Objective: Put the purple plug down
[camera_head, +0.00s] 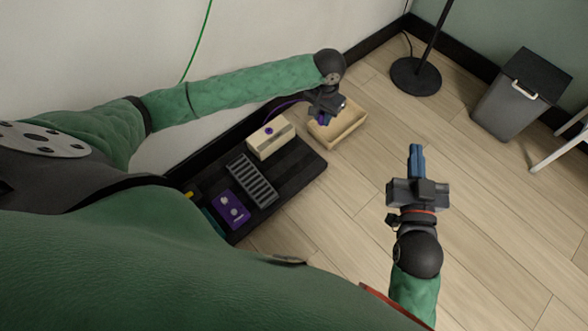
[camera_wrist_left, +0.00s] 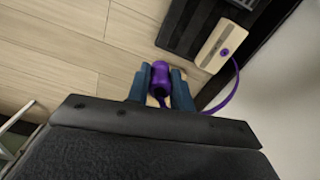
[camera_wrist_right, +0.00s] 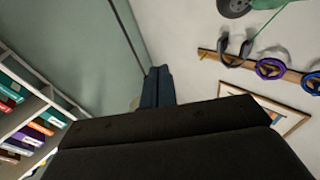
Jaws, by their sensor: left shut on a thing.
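My left gripper (camera_head: 324,118) is shut on the purple plug (camera_wrist_left: 160,78), which sits between its blue fingers (camera_wrist_left: 161,88) in the left wrist view. A purple cable (camera_wrist_left: 233,85) runs from the plug to a cream box (camera_wrist_left: 222,45) with a purple socket. In the head view the cream box (camera_head: 271,138) stands on a black board, and the gripper is over or beside the near left part of a light wooden tray (camera_head: 351,128). Its height above the tray is unclear. My right gripper (camera_head: 416,160) is shut and empty, away from the board.
The black board (camera_head: 304,166) lies by the wall, carrying a grey slatted piece (camera_head: 252,180) and a purple box with knobs (camera_head: 231,210). A grey bin (camera_head: 513,105) and a black lamp base (camera_head: 415,77) stand at the back. The wooden floor between is clear.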

